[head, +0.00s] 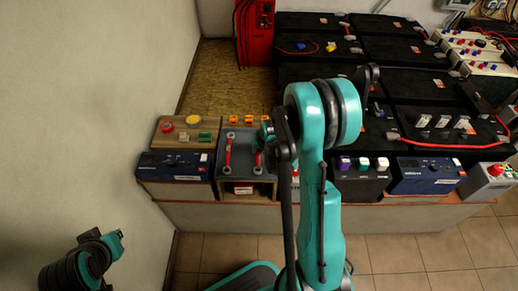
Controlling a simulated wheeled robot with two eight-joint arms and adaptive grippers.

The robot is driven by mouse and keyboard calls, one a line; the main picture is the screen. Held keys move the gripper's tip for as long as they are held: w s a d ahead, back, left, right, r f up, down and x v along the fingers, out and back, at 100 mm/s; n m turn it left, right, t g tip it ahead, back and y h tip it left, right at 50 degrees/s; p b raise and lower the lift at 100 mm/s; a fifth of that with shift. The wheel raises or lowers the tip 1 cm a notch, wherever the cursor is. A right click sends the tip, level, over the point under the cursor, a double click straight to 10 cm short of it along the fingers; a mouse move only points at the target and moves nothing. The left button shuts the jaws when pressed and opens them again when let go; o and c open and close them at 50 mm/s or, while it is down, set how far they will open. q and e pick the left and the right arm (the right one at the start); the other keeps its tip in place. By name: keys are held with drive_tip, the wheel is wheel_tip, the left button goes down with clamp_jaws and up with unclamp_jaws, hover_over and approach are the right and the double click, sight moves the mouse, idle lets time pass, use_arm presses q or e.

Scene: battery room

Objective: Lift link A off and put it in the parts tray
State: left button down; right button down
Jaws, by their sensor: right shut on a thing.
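Two links with red middles and silver ends sit on a grey panel (241,178) at centre left: a left one (228,152) and a right one (258,162). I cannot read which is link A. My right gripper (267,136) is at the panel's right side, close to the right link, mostly hidden behind my own arm. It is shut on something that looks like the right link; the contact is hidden. Part of my left arm, with what may be its gripper (108,243), shows at the lower left, away from the bench; its jaws are unclear. I cannot make out a parts tray.
A wooden board (171,137) with red, yellow and green parts lies left of the panel, above a blue unit (174,166). Black batteries (405,50) fill the back right. A red cabinet (255,32) stands behind. A wall bounds the left.

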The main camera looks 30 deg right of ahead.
drive_tip(key=shift+f, duration=0.2)
drive_tip(key=c, duration=1.5)
unclamp_jaws()
drive_tip(key=shift+o, duration=0.4)
drive_tip(key=o, duration=0.4)
drive_tip(key=shift+c, duration=0.2)
drive_tip(key=shift+r, duration=0.1)
drive_tip(key=shift+r+p, duration=2.95)
drive_tip(key=shift+r, duration=1)
